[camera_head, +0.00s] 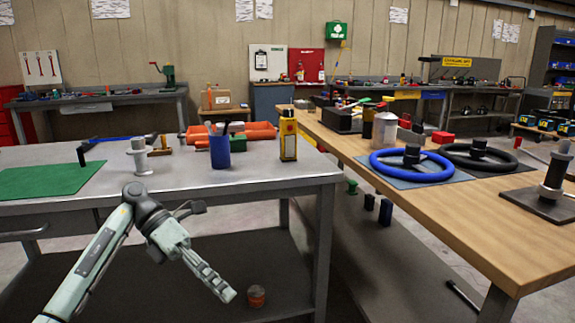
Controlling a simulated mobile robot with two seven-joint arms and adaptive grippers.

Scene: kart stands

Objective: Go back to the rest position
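My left arm comes in from the lower left, in front of the grey metal table (290,178). My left gripper (218,284) hangs past the table's front edge and points down to the right. It shows side-on and its fingers overlap, so I cannot tell whether it is open or shut. I see nothing clearly held in it. My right gripper is not in view.
The grey table bears a green mat (45,181), a blue cup (220,152) and a yellow device (288,136). A wooden table (500,262) at right bears a blue steering wheel (412,167). A small can (256,296) stands on the lower shelf.

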